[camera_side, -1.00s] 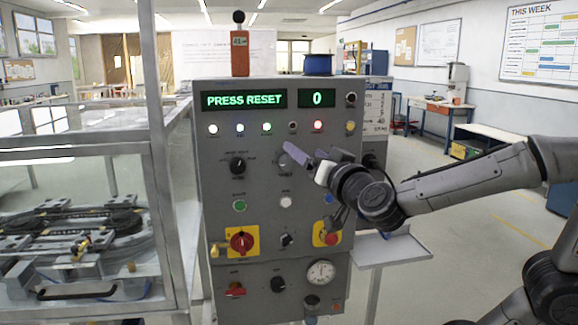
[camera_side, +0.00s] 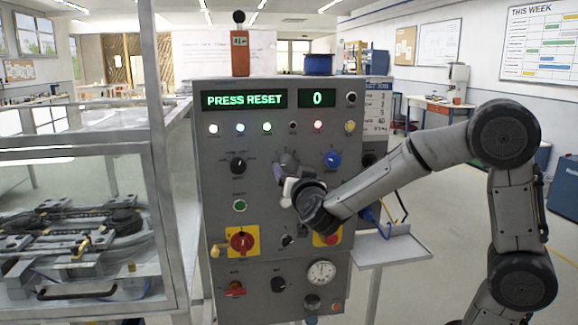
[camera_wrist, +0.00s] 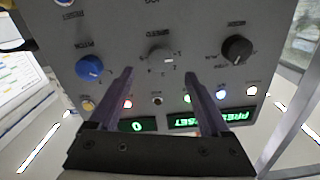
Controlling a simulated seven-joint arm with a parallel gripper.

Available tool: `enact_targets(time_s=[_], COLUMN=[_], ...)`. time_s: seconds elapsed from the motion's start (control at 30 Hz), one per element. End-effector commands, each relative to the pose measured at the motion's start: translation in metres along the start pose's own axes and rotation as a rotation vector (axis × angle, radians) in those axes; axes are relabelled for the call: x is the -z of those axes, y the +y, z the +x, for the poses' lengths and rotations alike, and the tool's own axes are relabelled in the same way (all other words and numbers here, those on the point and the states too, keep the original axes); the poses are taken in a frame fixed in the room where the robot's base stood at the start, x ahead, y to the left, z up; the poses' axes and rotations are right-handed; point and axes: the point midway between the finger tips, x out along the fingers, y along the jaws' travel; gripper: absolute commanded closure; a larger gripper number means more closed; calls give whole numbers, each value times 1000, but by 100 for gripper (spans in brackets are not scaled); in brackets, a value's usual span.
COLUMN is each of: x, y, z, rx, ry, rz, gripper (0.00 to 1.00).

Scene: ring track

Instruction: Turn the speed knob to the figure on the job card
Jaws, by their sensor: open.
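The panel has a row of three knobs: a black knob (camera_side: 238,166) on the left, a grey one in the middle and a blue knob (camera_side: 332,160) on the right. My gripper (camera_wrist: 160,73) is open and empty. In the side view my gripper (camera_side: 280,170) is at the middle knob and largely hides it. A white card (camera_side: 377,108) is on the panel's right side; its figures are too small to read surely.
The display (camera_side: 244,100) reads PRESS RESET and a smaller display (camera_side: 317,98) reads 0. Indicator lamps, a green button (camera_side: 239,206), a red switch (camera_side: 242,242) and a gauge (camera_side: 321,272) surround the knobs. A guarded machine stands left; a small shelf (camera_side: 393,247) juts out right.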

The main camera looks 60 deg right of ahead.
Motion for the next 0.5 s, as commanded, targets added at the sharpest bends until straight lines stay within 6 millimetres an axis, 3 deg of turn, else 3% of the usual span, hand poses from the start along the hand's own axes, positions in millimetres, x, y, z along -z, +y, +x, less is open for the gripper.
enact_targets(time_s=[0.2, 0.5], x=[0, 0], y=[0, 0], z=[36, 54], rx=[-2, 1], ry=[0, 0], rz=[-1, 0], gripper=[19, 19])
